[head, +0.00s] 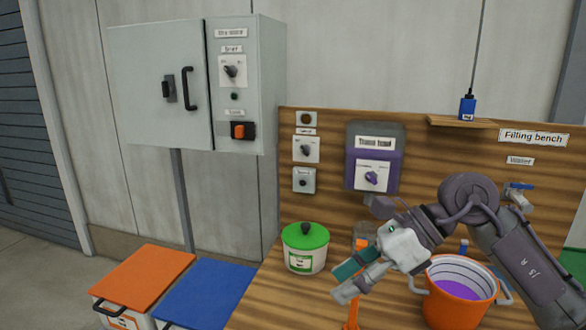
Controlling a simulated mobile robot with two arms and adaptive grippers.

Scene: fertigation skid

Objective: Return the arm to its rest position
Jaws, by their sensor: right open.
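My right arm (520,262) comes in from the lower right and bends at an elbow above the filling bench. My right gripper (338,286) points left and down over the bench top. Its fingers are apart and I see nothing held between them. An orange upright thing (351,314) shows just below and behind the fingers; whether they touch it I cannot tell. The orange bucket (458,310) with purple liquid stands right of the gripper, under the forearm. My left gripper is not in view.
A white tub with a green lid (305,248) stands left of the gripper. A clear jar (366,234) is partly hidden behind it. The purple tank (376,140), switches and a water tap (520,188) line the backboard. Orange-lidded (145,270) and blue-lidded (205,290) bins stand left.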

